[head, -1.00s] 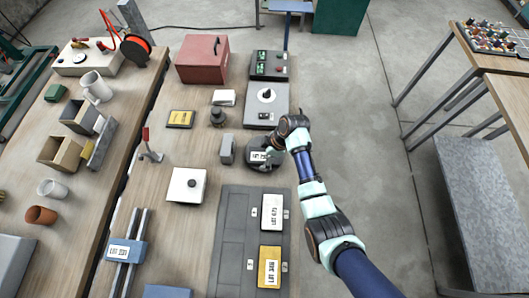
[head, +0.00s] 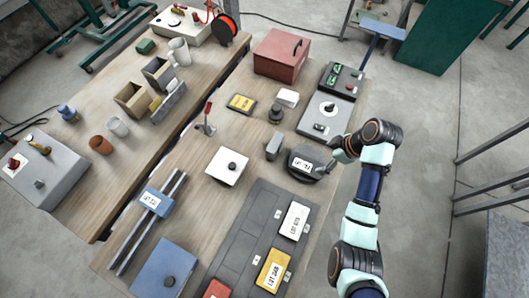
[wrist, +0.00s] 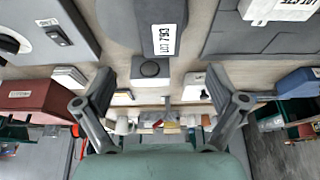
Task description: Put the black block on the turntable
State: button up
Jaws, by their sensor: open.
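The black block (head: 302,163), with a white lot label, lies on the round dark turntable (head: 304,177) in the head view. In the wrist view the block (wrist: 163,12) shows at the top middle, label facing me, on the grey disc (wrist: 118,22). My gripper (head: 327,168) is at the right edge of the turntable, beside the block.
A small grey box (head: 273,146) stands just left of the turntable. A control panel (head: 328,110) lies behind it. A dark tray (head: 248,222) with white, yellow and red labelled blocks is in front. A white plate with a knob (head: 227,167) lies further left.

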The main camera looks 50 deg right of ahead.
jog(key=w+a+r+t+h, duration=0.1)
jog(key=w+a+r, duration=0.2)
jog(key=w+a, duration=0.3)
jog(key=w+a+r+m+t+h, duration=0.1)
jog(key=w+a+r, duration=0.25)
jog(key=a, duration=0.35)
jog(key=w+a+r+t+h, duration=0.1)
jog(key=w+a+r, duration=0.1)
jog(key=w+a, duration=0.4)
jog(key=s+a+r+m+t, duration=0.1)
jog(key=a+r+t, duration=0.1)
jog(key=a+r, duration=0.4)
jog(key=s+a+r+m+t+y, duration=0.1)
jog(key=a+r+t, duration=0.2)
jog(key=a, duration=1.1)
notch_tip(320, 180, up, 4)
jog(key=shift+a+f+m+t+y, duration=0.2)
jog(key=shift+m+t+y, duration=0.1)
jog(key=shift+m, duration=0.1)
jog(key=shift+s, duration=0.1)
